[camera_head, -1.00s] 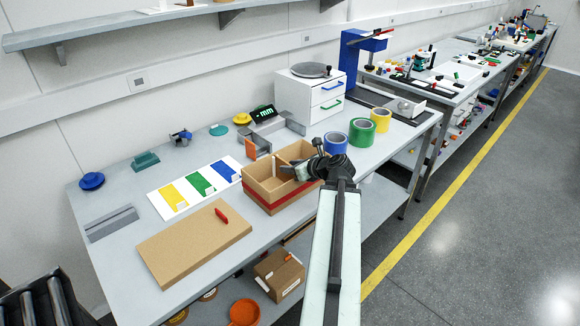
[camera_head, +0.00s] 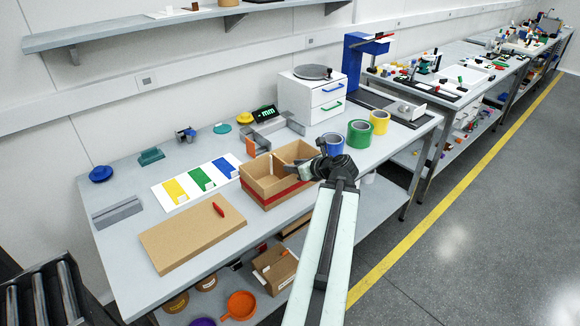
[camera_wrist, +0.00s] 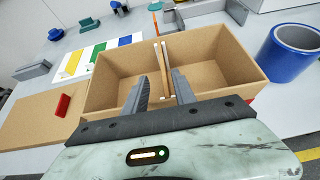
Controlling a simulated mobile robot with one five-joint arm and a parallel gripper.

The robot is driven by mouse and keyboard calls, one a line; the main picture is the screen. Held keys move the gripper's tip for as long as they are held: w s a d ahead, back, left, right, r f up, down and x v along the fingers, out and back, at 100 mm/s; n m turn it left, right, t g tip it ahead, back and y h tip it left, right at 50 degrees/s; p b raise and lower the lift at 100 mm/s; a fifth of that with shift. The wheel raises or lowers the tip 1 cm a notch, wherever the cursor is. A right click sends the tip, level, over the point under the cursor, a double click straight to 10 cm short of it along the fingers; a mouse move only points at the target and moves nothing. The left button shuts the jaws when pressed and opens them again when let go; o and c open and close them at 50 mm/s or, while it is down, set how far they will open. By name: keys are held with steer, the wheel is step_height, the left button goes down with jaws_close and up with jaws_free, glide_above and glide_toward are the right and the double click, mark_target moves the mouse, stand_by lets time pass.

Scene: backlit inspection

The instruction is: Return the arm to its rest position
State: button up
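My gripper (camera_wrist: 160,88) shows in the wrist view with its two dark fingers apart, and I see nothing held between them. The fingers are over the front of an open cardboard box with a divider (camera_wrist: 211,40); whether they touch it I cannot tell. In the head view, my gripper (camera_head: 306,170) is at the right side of this box (camera_head: 266,195), which has a red band. The arm reaches up from the bottom of the picture, and the fingertips are small and partly hidden there.
Blue (camera_head: 333,145), green (camera_head: 359,133) and yellow (camera_head: 379,122) tape rolls stand right of the box. A flat cardboard piece (camera_head: 185,240) with a red object (camera_head: 218,209) lies front left. Colour-striped sheet (camera_head: 196,182) lies behind it. White drawer unit (camera_head: 315,95) stands behind. A shelf (camera_head: 180,24) hangs above.

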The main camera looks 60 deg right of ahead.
steer(key=shift+s+d, duration=0.15)
steer(key=shift+s, duration=0.05)
steer(key=shift+d, duration=0.1)
stand_by(0.4)
